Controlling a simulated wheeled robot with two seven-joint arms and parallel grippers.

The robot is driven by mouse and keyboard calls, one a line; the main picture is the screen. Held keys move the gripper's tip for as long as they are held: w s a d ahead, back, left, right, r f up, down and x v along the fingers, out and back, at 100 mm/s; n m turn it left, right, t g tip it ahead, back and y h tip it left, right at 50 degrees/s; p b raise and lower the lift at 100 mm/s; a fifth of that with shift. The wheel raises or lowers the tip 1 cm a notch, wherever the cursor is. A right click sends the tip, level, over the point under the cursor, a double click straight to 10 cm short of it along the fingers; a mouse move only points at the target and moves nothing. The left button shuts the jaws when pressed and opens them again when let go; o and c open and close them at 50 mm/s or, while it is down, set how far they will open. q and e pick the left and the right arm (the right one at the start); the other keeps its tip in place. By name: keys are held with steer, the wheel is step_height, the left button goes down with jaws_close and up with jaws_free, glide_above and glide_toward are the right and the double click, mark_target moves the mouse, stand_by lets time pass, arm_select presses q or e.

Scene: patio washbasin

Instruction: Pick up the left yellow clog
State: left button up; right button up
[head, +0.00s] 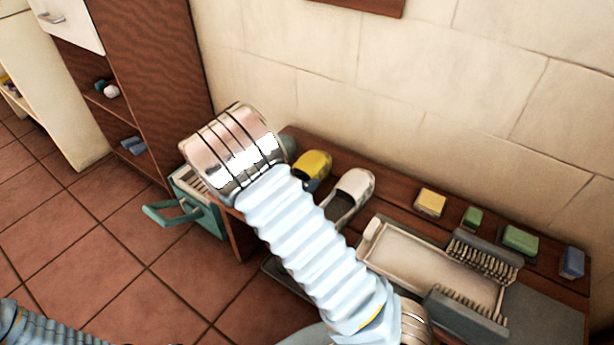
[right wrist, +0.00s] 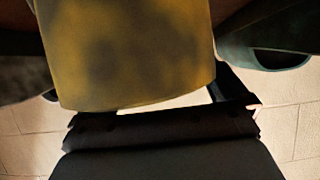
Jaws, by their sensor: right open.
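The yellow clog (head: 313,164) sits at the back of the brown bench, left of a white clog (head: 354,187). Only one yellow clog is visible, and its lower part is partly hidden. In the right wrist view a yellow clog (right wrist: 130,45) fills the upper middle, very close. My right gripper (right wrist: 145,95) is open, with dark finger parts showing at either side of the clog; I cannot tell whether they touch it. In the head view my right arm hides most of that gripper. My left gripper is out of view.
A teal clog (right wrist: 265,55) is close beside the yellow one in the right wrist view. On the bench (head: 400,215) stand a pale tray (head: 425,262), brushes (head: 485,258) and several sponges or soap blocks. A teal crate (head: 199,205) is at the left end. The wall is close behind.

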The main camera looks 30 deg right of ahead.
steer(key=x, duration=0.2)
steer(key=shift+w+d+f, duration=0.1)
steer(key=shift+d+f, duration=0.05)
steer(key=shift+d, duration=0.05)
steer(key=c, duration=0.8)
